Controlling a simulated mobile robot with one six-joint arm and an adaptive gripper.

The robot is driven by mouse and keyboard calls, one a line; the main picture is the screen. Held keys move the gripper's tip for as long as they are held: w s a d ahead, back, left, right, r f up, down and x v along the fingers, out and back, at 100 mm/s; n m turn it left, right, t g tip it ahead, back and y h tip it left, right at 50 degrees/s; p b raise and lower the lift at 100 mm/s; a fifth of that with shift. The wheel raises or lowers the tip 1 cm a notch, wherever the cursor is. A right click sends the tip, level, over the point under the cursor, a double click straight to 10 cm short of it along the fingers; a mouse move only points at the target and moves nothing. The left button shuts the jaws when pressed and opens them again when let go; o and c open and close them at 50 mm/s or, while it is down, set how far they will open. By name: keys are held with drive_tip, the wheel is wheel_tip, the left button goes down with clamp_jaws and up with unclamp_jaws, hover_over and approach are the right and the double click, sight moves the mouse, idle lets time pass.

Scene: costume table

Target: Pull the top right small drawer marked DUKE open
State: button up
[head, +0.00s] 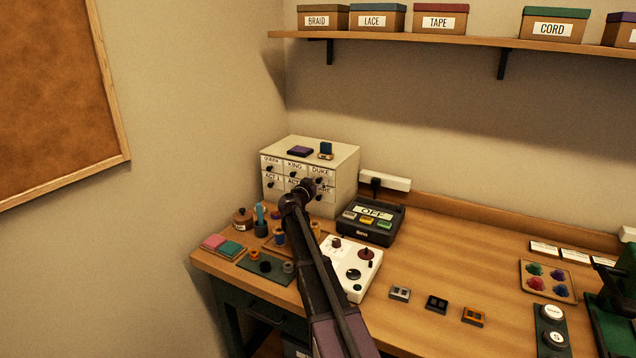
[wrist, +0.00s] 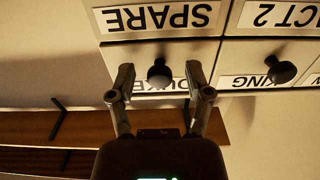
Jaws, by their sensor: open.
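The small cream drawer cabinet (head: 345,170) stands at the back left of the table. Its top right drawer, marked DUKE (head: 320,171), is shut in the head view, with my arm just in front of it. In the wrist view, which is upside down, the DUKE label (wrist: 150,84) shows partly behind a dark round knob (wrist: 160,74). My gripper (wrist: 158,78) is open, with one finger on each side of that knob. I see gaps between fingers and knob. In the head view my gripper (head: 310,184) is at the cabinet front, its fingers hard to make out.
The KING knob (wrist: 281,71) and the SPARE drawer (wrist: 160,18) are close by in the wrist view. A black device marked OFF (head: 371,233) and a white panel (head: 350,290) stand near my arm. A shelf (head: 470,42) hangs above.

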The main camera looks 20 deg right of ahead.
drive_tip(key=shift+w+d, duration=0.15)
drive_tip(key=shift+c, duration=0.3)
clamp_jaws()
drive_tip(key=v, duration=1.2)
drive_tip(key=shift+d, duration=0.1)
drive_tip(key=shift+o, duration=0.3)
unclamp_jaws()
